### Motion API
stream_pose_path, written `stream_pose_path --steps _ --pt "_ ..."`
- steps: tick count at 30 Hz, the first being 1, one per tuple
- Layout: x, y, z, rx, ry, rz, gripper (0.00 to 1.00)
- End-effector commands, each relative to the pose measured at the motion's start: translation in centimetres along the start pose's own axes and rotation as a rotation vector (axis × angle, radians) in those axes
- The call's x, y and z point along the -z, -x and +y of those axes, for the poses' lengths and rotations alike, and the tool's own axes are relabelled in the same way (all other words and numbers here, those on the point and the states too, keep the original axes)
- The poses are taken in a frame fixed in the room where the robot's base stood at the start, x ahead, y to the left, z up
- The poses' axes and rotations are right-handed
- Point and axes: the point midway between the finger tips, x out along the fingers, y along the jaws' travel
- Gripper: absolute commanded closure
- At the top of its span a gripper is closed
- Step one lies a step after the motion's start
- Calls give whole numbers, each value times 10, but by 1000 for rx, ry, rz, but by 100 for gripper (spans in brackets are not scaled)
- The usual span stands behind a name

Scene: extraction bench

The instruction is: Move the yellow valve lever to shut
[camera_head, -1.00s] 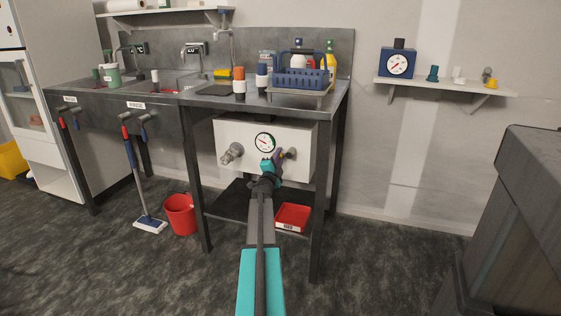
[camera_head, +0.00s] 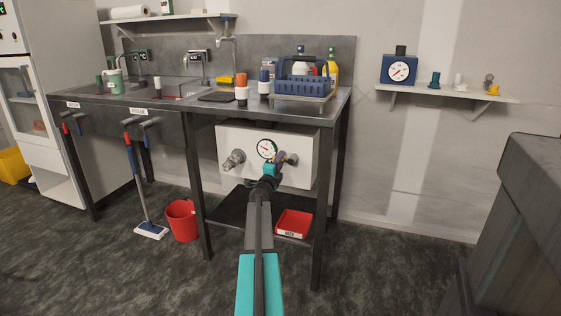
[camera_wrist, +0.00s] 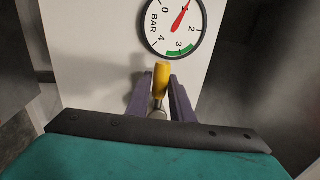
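The yellow valve lever (camera_wrist: 161,78) shows in the wrist view, pointing up in the picture from a metallic stem, in front of a white panel. My gripper (camera_wrist: 160,92) has its purple fingers on either side of the lever, close against it; it looks shut on it. In the head view my gripper (camera_head: 280,159) reaches the panel's right part, below and right of the gauge, and mostly hides the lever. The pressure gauge (camera_wrist: 174,24) has a red needle between 1 and 2; its green band lies near 3. It also shows in the head view (camera_head: 267,149).
The white panel (camera_head: 226,138) sits under the steel bench, between its legs. A metal fitting (camera_head: 234,160) sticks out at its left. A red tray (camera_head: 294,224) lies on the lower shelf. A red bucket (camera_head: 182,221) and a mop (camera_head: 143,190) stand left.

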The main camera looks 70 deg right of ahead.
Motion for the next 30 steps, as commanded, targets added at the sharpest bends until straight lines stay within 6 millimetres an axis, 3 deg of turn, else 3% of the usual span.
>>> stream_pose_path --steps 1,3,17,30 --pt "2 -1 -1 1 -4 3 71" --pt "1 -1 -1 1 -3 2 61" --pt "0 4 -1 0 1 0 61" --pt "1 42 -2 0 1 -1 61"
